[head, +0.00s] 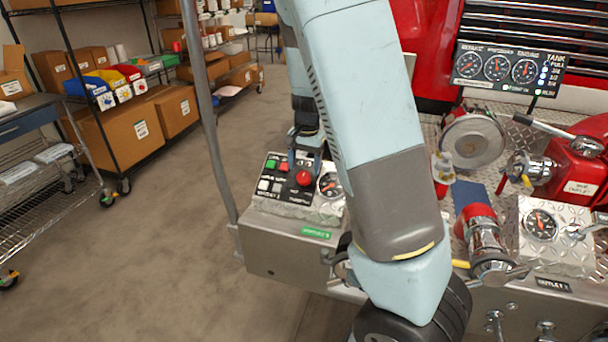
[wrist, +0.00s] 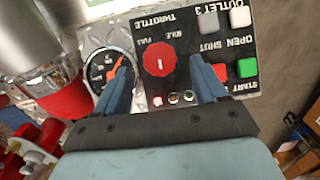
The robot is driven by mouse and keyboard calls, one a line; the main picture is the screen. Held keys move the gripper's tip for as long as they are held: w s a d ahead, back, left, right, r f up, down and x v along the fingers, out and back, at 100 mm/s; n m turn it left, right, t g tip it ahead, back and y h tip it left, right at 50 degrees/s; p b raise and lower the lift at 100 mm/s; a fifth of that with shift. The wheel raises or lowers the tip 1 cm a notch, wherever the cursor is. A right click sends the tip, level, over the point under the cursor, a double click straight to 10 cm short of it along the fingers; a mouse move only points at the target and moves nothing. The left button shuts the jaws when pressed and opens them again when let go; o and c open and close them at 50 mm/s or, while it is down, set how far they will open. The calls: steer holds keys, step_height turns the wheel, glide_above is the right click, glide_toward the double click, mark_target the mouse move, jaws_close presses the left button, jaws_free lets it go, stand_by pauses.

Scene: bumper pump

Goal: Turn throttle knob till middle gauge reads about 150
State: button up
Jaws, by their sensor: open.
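The throttle knob (wrist: 160,60) is red and round with a short white pointer mark, on a black panel lettered THROTTLE, IDLE and FULL. It also shows in the head view (head: 304,178). My gripper (wrist: 165,78) is open, its two blue fingers on either side of the knob in the wrist view; I cannot tell whether they touch it. In the head view my gripper (head: 305,160) is above the panel, partly behind my arm. The middle gauge (head: 497,68) is in the row of three on the upright black panel at upper right; its reading is too small to tell.
Green, red and white buttons (head: 270,175) sit beside the knob. A small gauge (head: 329,184) is right of it. A red-capped outlet (head: 478,222), another gauge (head: 540,225) and a lever (head: 545,127) stand further right. Shelves with boxes (head: 130,130) are at left; the floor between is clear.

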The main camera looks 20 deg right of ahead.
mark_target(304, 175)
steer(key=shift+f, duration=1.95)
steer(key=c, duration=1.1)
